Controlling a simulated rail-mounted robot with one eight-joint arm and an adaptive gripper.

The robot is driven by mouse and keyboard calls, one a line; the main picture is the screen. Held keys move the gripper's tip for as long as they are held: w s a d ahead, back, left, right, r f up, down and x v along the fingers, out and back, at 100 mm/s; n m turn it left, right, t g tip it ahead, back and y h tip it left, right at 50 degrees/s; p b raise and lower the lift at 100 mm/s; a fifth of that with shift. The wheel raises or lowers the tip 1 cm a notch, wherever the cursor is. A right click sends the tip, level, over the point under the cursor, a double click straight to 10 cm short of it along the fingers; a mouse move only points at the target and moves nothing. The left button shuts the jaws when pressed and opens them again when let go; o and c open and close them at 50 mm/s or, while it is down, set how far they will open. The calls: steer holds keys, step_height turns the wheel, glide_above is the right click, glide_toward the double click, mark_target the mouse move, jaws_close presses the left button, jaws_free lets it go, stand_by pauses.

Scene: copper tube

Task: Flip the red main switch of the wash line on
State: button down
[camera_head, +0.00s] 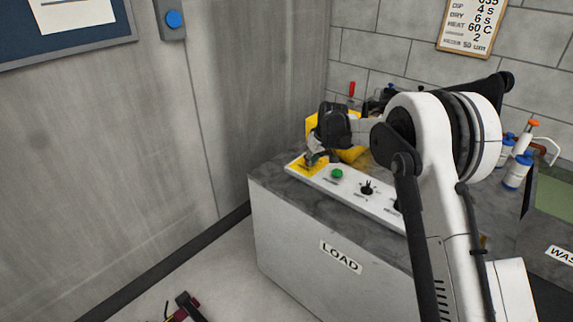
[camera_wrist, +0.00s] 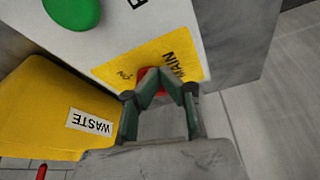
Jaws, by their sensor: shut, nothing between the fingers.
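The red main switch (camera_wrist: 142,75) shows in the wrist view on a yellow plate (camera_wrist: 110,72) marked MAIN and ON. My gripper's fingertips (camera_wrist: 160,78) are shut right over the switch and hide most of it; I cannot tell whether they touch it, nor which way the switch is set. In the head view my gripper (camera_head: 315,157) is low over the yellow plate (camera_head: 303,168) at the left end of the white control panel (camera_head: 350,198), and the switch is hidden there.
A green button (camera_head: 337,174) and a black knob (camera_head: 367,188) stand to the right on the panel. A yellow bin labelled WASTE (camera_wrist: 50,110) is close beside my gripper. The grey LOAD counter (camera_head: 300,245) ends just left of the panel. Bottles (camera_head: 517,170) stand at right.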

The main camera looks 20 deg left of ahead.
steer(key=shift+w, duration=0.15)
stand_by(0.4)
steer(key=shift+w+d+r, duration=0.25)
steer(key=shift+w+d, duration=0.05)
steer(key=shift+w, duration=0.4)
steer(key=shift+s+d+f, duration=0.15)
steer(key=shift+s+d, duration=0.05)
steer(key=shift+s, duration=0.05)
steer(key=s+d, duration=0.2)
steer(key=s, duration=0.1)
steer(key=shift+d+r+b, duration=0.3)
steer(key=shift+d+b, duration=0.1)
steer(key=p+v, duration=0.1)
steer(key=v, duration=0.8)
steer(key=shift+s+r+p, duration=0.2)
steer(key=shift+r+p, duration=0.05)
steer(key=shift+p, duration=0.05)
steer(key=shift+a, duration=0.1)
